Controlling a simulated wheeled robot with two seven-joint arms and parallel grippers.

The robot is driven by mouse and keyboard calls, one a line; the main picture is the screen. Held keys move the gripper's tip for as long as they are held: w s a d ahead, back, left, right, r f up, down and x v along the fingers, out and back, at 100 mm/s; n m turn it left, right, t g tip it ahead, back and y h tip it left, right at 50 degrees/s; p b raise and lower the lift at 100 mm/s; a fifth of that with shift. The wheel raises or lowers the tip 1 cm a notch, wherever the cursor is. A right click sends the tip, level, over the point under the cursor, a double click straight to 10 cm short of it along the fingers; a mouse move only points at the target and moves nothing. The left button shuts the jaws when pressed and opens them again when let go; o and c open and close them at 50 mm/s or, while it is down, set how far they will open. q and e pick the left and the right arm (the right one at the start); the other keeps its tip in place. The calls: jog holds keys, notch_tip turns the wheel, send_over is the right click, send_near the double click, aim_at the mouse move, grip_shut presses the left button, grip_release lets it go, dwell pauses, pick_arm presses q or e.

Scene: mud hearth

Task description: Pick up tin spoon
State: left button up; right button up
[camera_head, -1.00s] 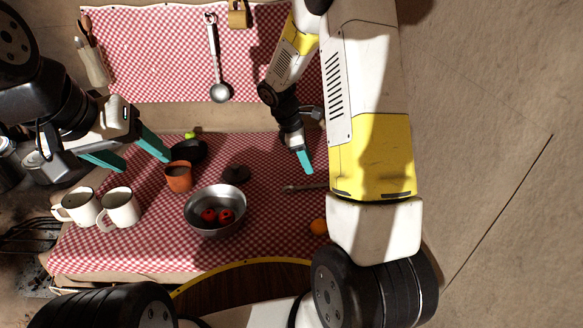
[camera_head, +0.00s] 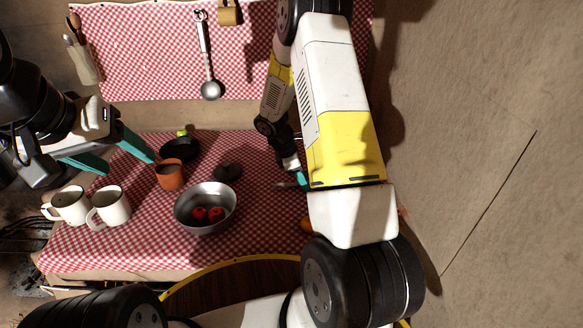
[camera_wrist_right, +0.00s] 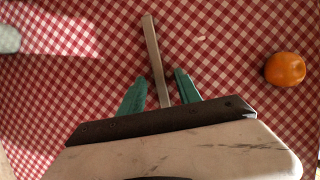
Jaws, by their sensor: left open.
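The tin spoon lies on the red checked cloth; a bit of it (camera_head: 283,185) shows in the head view beside my right gripper (camera_head: 302,180). In the right wrist view, a long thin metal handle (camera_wrist_right: 152,45), which looks like the spoon's, runs between the two teal fingers of my right gripper (camera_wrist_right: 160,77). The fingers are apart, one on each side of the handle, with gaps showing. The handle's near end is hidden behind the gripper body. My left gripper (camera_head: 129,165) is open and empty, above the table's left part near the orange cup.
A metal bowl (camera_head: 188,224) with red tomatoes, an orange cup (camera_head: 169,176), a black pan (camera_head: 180,150) and white mugs (camera_head: 110,206) stand to the left. An orange (camera_wrist_right: 285,69) lies right of the handle. A ladle (camera_head: 210,89) hangs on the back wall.

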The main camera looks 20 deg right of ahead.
grip_shut()
dwell(1.4)
